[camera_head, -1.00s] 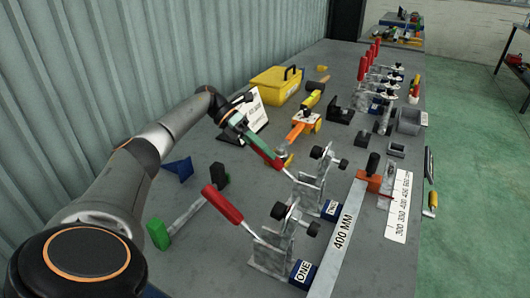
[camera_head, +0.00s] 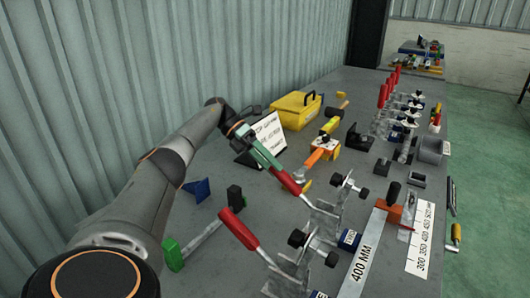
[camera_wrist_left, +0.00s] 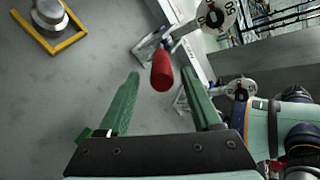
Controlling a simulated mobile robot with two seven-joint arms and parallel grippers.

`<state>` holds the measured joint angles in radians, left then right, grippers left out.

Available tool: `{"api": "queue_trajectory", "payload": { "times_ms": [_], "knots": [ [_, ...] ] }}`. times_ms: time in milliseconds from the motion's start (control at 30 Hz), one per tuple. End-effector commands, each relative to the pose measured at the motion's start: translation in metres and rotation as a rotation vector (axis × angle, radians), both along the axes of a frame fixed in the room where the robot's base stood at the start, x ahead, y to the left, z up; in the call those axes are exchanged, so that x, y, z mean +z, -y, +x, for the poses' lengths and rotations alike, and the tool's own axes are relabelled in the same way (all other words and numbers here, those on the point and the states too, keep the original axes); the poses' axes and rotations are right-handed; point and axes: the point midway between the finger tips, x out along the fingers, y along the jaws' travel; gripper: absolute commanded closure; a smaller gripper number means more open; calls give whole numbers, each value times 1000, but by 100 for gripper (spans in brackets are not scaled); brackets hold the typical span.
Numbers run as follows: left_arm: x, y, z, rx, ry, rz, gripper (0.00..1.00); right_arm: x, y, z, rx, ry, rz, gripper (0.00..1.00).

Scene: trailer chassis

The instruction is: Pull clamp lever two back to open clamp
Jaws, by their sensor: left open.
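Clamp two is a grey metal toggle clamp (camera_head: 328,214) on the bench, marked by a dark blue label (camera_head: 349,239). Its red-handled lever (camera_head: 286,183) leans back to the left toward my arm. My left gripper (camera_head: 270,160) has green fingers and is at the upper end of this red handle. In the left wrist view the fingers (camera_wrist_left: 162,75) are open, with the red handle (camera_wrist_left: 161,72) between and just beyond the tips. I cannot tell whether they touch it. My right gripper is not in view.
Clamp one's red lever (camera_head: 238,228) leans left, nearer to me. A green-handled hammer (camera_head: 205,236) lies left of it. A sign (camera_head: 268,134) stands behind my gripper, with a yellow toolbox (camera_head: 298,112) beyond. A 400 mm ruler (camera_head: 367,255) lies to the right.

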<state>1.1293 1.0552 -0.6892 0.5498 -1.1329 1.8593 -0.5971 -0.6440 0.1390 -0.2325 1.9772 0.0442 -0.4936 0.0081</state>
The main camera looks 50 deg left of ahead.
Motion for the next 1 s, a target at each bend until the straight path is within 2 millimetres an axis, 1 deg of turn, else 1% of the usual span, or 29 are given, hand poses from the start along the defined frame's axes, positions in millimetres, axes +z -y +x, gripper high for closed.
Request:
{"api": "queue_trajectory", "payload": {
  "times_ms": [33, 333, 600, 1000],
  "knots": [
    [5, -5, -1, 3, 5, -4, 34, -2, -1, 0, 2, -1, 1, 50],
    [13, -20, -5, 2, 4, -1, 34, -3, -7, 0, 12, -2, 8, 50],
    [17, -23, -8, -1, 1, -2, 34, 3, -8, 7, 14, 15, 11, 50],
    [17, -23, -8, 0, 0, -1, 34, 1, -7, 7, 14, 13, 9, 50]
  ]
}}
